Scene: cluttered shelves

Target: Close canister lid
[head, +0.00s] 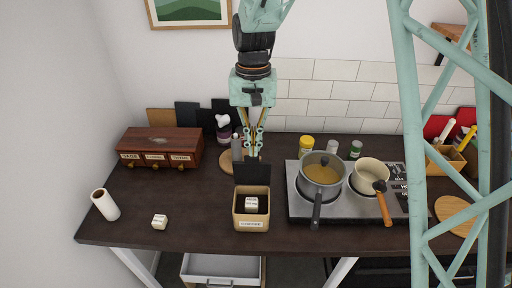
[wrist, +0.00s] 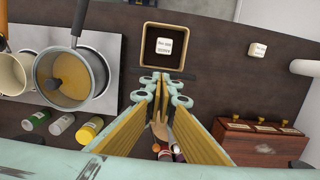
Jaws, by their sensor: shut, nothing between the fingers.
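The canister (head: 241,218) is a square light-wood box with a label on its front, standing on the dark counter. Its black lid (head: 253,173) stands upright at the back edge, so the box is open. A white labelled block (head: 251,203) lies inside. In the wrist view the canister (wrist: 148,46) is at the top centre, and the lid (wrist: 190,73) shows as a thin dark strip edge-on. My gripper (head: 254,154) is shut and empty, pointing down just behind and above the lid. In the wrist view my gripper's tips (wrist: 161,78) overlap the lid strip; I cannot tell whether they touch it.
A hob (head: 300,208) with a grey pot (head: 320,190) and a cream pan (head: 370,172) stands close right of the canister. Left are a drawer box (head: 160,147), a paper roll (head: 105,204) and another white block (head: 159,221). Bottles stand behind my gripper. Counter left of the canister is mostly clear.

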